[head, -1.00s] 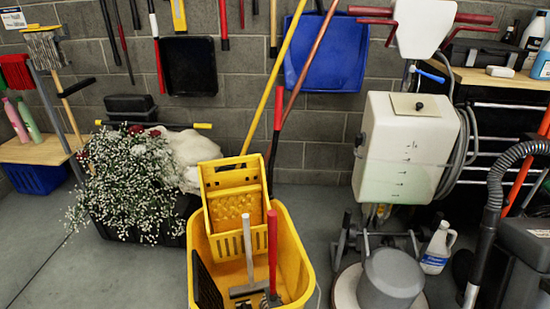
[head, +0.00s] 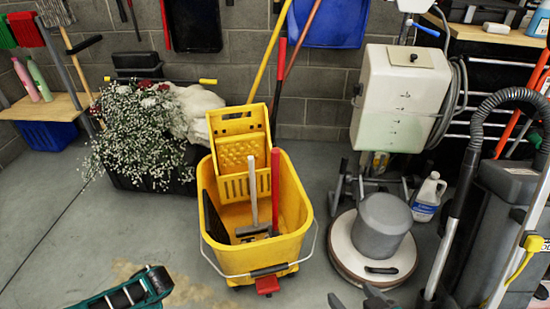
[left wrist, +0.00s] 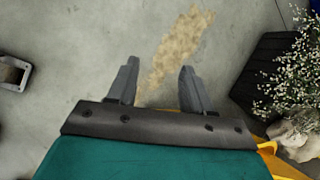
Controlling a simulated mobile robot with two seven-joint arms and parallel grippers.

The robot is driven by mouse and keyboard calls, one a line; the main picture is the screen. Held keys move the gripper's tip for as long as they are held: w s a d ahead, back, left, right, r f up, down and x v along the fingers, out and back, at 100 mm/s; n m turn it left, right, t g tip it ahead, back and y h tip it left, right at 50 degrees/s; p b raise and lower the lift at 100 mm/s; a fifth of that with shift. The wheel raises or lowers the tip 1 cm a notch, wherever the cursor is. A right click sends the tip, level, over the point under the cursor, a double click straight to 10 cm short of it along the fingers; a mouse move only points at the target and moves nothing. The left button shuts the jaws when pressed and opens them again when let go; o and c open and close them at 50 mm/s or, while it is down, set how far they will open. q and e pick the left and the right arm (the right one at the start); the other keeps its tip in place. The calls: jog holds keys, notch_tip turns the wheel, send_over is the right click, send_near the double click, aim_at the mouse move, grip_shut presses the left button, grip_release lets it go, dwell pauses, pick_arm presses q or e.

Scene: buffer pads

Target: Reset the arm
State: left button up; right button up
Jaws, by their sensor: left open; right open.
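My left gripper (left wrist: 157,68) shows in the left wrist view with its two grey fingers apart and nothing between them, above the bare floor. In the head view a teal part of my left arm comes in at the bottom left; the left fingers cannot be made out there. My right gripper (head: 352,297) shows only by its grey fingertips at the bottom edge of the head view. They are apart and look empty, in front of the floor machine (head: 383,230). The rest of my right arm is out of view.
A yellow mop bucket (head: 290,215) stands mid-floor. A black crate with white flowers (head: 135,135) is behind it to the left. A white bottle (head: 429,197) and a grey vacuum (head: 505,215) stand at right. A beige stain (left wrist: 178,45) marks the floor. The left floor is clear.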

pick_arm(q)
jog(key=s+a+r+y, duration=0.2)
jog(key=a, duration=0.9)
jog(key=s+d+n+t+h, duration=0.3)
jog(key=d+h, duration=0.4)
jog(key=d, duration=1)
jog(key=s+d+r+n+t+h, duration=0.1)
jog(key=s+d+r+t+h, duration=0.15)
jog(key=r, duration=0.55)
jog(key=s+d+r+n+t+h, duration=0.1)
jog(key=d+r+t, duration=0.15)
jog(key=r, duration=0.55)
jog(key=w+d+r+n+t, duration=0.1)
jog(key=d+n, duration=0.4)
jog(key=d, duration=0.4)
notch_tip(320, 180, up, 6)
jog(key=s+a+p, duration=0.1)
jog(key=a+p, duration=0.1)
jog(key=p, duration=0.8)
jog(key=shift+r+n, duration=0.2)
jog(key=shift+n, duration=0.1)
pick_arm(e)
jog(key=s+d+r+h, duration=0.1)
jog(key=s+d+r, duration=0.1)
jog(key=r, duration=0.3)
jog(key=shift+d+r, duration=0.3)
jog(key=shift+d, duration=0.2)
